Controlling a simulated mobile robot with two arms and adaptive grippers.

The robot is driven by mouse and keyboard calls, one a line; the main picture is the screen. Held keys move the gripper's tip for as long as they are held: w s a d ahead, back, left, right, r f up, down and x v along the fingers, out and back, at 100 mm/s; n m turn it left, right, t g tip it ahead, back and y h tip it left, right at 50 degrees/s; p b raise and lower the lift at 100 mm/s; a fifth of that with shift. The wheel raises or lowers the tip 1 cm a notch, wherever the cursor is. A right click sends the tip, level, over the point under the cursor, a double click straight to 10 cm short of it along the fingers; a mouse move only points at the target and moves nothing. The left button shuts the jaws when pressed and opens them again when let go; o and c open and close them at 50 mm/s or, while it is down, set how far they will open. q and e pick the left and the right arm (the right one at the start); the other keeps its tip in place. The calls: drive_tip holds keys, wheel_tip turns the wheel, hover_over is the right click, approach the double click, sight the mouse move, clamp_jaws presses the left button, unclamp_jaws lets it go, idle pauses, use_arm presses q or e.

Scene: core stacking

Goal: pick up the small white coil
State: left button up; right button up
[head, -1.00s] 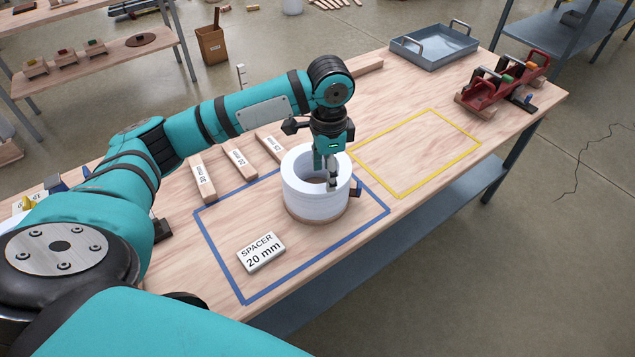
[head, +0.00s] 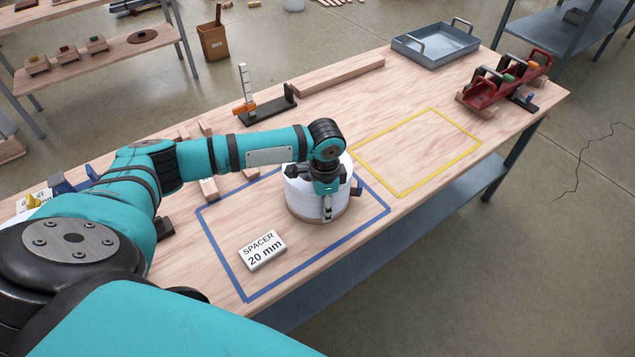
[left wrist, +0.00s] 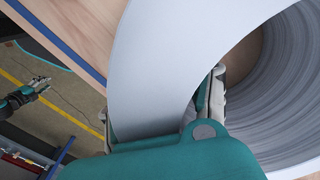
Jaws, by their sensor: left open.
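The white coil (head: 303,198) is a thick upright ring on a wooden base, inside the blue outline on the bench. My left gripper (head: 327,212) points down at the coil's near side and hides part of it in the head view. In the left wrist view, the open left gripper (left wrist: 160,115) straddles the coil's wall (left wrist: 165,60), one finger outside and one in the hollow. I cannot tell whether either finger touches the wall. What looks like my right gripper (left wrist: 30,93) is small at the left edge of that view, its opening unclear.
A white "SPACER 20 mm" block (head: 262,250) lies in front of the coil. A yellow outline (head: 440,112) to the right is empty. A grey tray (head: 435,45) and a red rack (head: 505,82) stand at the far right. An upright gauge (head: 246,90) stands behind my arm.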

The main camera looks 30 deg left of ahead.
use_arm(q)
clamp_jaws()
drive_tip(key=shift+w+r, duration=0.1)
idle(0.5)
drive_tip(key=shift+r, duration=0.1)
